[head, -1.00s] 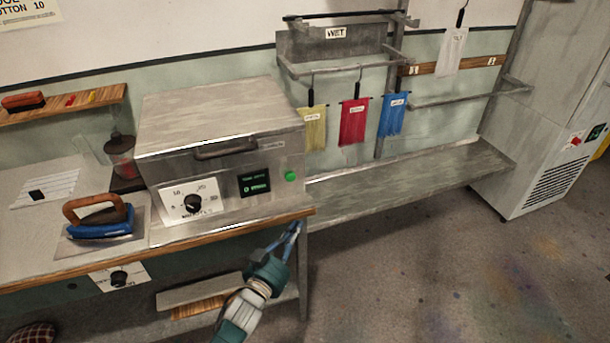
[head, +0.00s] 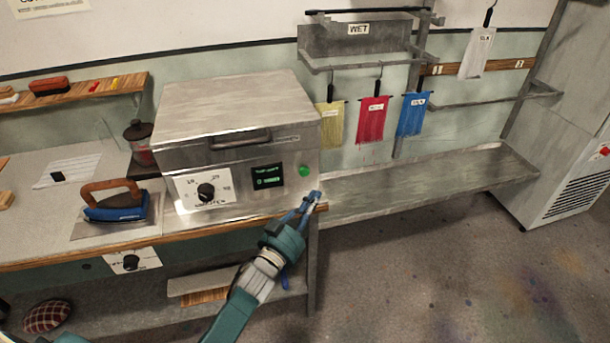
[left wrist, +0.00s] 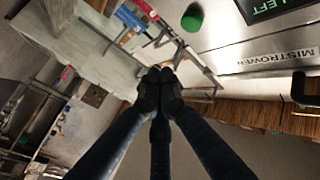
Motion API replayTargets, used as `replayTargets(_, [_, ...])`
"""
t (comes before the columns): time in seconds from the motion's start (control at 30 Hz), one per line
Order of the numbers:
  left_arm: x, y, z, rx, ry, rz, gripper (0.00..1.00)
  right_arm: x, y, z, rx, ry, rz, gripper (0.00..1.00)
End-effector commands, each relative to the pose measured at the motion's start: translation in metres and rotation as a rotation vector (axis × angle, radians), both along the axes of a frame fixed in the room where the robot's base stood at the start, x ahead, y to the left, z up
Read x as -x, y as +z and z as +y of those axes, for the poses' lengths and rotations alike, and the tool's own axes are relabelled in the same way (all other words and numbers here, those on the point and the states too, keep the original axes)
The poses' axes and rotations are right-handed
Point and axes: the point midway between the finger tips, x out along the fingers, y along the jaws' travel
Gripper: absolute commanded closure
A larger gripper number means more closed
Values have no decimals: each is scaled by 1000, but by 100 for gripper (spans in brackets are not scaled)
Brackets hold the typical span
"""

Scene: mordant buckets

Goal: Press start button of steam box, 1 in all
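The steam box (head: 235,115) is a grey metal box with its lid down, on the end of the workbench. Its front has a dial (head: 206,191), a dark display with green text (head: 268,177) and a round green start button (head: 304,170). The button also shows in the left wrist view (left wrist: 192,18), with part of the display (left wrist: 275,8). My left gripper (head: 312,196) is just below the button in the head view, apart from it. In the left wrist view its fingertips (left wrist: 160,76) are together and hold nothing. My right gripper is out of view.
A blue iron (head: 117,207) rests on the bench left of the box. A metal shelf (head: 430,185) runs right from the bench end, below hanging yellow, red (head: 372,119) and blue cloths. A grey cabinet (head: 565,140) stands far right. The floor in front is clear.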

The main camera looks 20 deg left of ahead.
Motion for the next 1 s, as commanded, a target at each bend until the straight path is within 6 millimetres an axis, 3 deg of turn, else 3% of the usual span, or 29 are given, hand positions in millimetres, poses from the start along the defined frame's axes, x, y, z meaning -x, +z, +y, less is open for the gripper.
replayTargets(0.2, [-27,-3,19,-3,1,-1,100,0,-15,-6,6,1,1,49])
replayTargets(0.43, [-46,-2,31,-1,-1,0,100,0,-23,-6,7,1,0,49])
replayTargets(1.0, [-52,0,35,1,0,1,100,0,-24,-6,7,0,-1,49])
